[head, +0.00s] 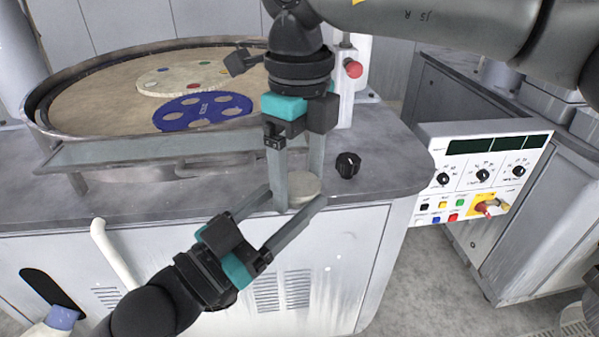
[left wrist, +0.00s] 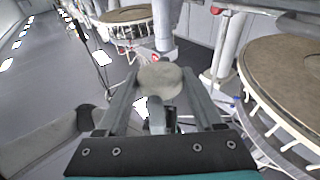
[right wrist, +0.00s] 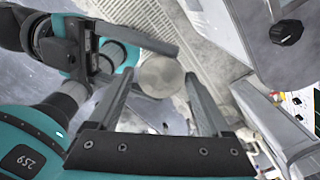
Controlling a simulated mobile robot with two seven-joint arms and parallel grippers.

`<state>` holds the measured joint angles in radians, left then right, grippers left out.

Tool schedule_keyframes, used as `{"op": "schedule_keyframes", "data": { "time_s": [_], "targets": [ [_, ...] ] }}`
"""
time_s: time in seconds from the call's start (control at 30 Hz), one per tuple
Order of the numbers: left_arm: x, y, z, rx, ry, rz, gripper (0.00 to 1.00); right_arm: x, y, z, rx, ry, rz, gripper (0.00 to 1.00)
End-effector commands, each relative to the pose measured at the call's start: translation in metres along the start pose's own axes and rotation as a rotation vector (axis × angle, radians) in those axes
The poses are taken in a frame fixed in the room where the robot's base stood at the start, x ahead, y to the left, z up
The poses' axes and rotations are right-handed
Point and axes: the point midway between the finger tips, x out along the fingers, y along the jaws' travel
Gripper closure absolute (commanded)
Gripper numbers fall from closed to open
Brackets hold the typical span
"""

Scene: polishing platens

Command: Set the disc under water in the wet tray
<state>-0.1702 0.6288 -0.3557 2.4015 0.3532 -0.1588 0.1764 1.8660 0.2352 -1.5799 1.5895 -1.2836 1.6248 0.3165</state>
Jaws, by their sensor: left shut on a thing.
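A small pale grey round disc (head: 303,186) is held between the fingertips of my left gripper (head: 296,198), in front of the bench edge. The left wrist view shows the disc (left wrist: 160,80) between the tips. My right gripper (head: 297,203) comes down from above with its fingers apart on either side of the disc; the right wrist view shows the disc (right wrist: 161,76) between or just beyond these tips. I cannot tell whether they touch it. A long shallow tray (head: 150,150), seemingly the wet tray, lies along the front of the round platen. Its water level is unclear.
The platen basin (head: 70,95) holds a blue holed carrier (head: 205,110) and a pale carrier (head: 180,78). A black knob (head: 347,165) is on the bench top right of the grippers. A control panel (head: 485,175) stands further right. A white pipe (head: 115,250) runs below the bench edge.

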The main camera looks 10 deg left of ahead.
Motion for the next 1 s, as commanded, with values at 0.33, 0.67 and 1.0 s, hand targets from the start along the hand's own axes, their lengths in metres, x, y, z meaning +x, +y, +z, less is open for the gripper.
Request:
{"op": "schedule_keyframes", "data": {
  "time_s": [0.33, 0.67, 1.0],
  "targets": [
    [0.0001, 0.0000, -0.0004, 0.000, 0.001, 0.000, 0.89, -0.0003, 0.0006, 0.0001, -0.001, 0.000, 0.001, 0.58],
    [0.0001, -0.0002, -0.0002, 0.000, 0.000, 0.000, 0.29, -0.0005, 0.0016, 0.0003, -0.003, -0.001, 0.003, 0.93],
    [0.0001, -0.0001, -0.0001, 0.000, 0.000, 0.000, 0.00, -0.0005, 0.0004, 0.0001, -0.001, 0.000, 0.001, 0.93]
  ]
}}
